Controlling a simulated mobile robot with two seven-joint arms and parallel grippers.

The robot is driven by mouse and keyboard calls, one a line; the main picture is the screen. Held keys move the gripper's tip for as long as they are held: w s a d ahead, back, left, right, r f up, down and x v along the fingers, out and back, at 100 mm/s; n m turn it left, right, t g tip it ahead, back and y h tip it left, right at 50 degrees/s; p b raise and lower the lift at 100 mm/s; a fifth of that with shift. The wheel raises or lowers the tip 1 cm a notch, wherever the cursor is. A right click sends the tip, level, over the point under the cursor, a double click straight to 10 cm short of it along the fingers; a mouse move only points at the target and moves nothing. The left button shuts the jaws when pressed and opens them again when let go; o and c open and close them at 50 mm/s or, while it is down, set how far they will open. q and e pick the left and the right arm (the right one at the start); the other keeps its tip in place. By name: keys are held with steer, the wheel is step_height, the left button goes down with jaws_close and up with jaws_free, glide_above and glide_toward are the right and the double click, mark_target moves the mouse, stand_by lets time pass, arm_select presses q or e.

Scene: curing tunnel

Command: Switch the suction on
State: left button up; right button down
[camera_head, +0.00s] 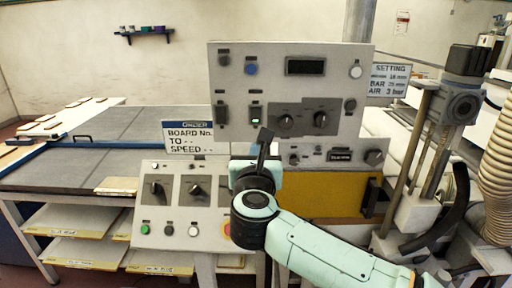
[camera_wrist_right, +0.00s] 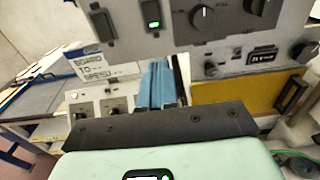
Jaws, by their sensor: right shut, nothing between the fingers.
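The upper grey control panel (camera_head: 337,122) stands upright in front of me. It carries a dark rocker switch (camera_head: 221,113) and, to its right, a switch with a lit green window (camera_head: 255,113). Both show in the right wrist view, the dark one (camera_wrist_right: 102,25) left of the green-lit one (camera_wrist_right: 152,14). Their labels are too small to read, so I cannot tell which is the suction switch. My right gripper (camera_head: 265,136) is shut and empty, its dark tip just below the green-lit switch in the picture. I cannot tell whether it touches the panel. My left gripper is out of view.
Below is a sloped panel (camera_head: 180,216) with knobs and coloured buttons. A sign (camera_head: 188,137) stands at the left of the upper panel. A yellow panel (camera_head: 320,196) lies behind my right arm. A motor on posts (camera_head: 463,98) and a ribbed hose (camera_head: 497,180) stand at right.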

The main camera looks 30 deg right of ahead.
steer(key=v, duration=0.3)
steer(key=shift+s+a+f+b, duration=0.15)
steer(key=shift+a+f+b, duration=0.05)
steer(key=shift+b, duration=0.1)
stand_by(0.3)
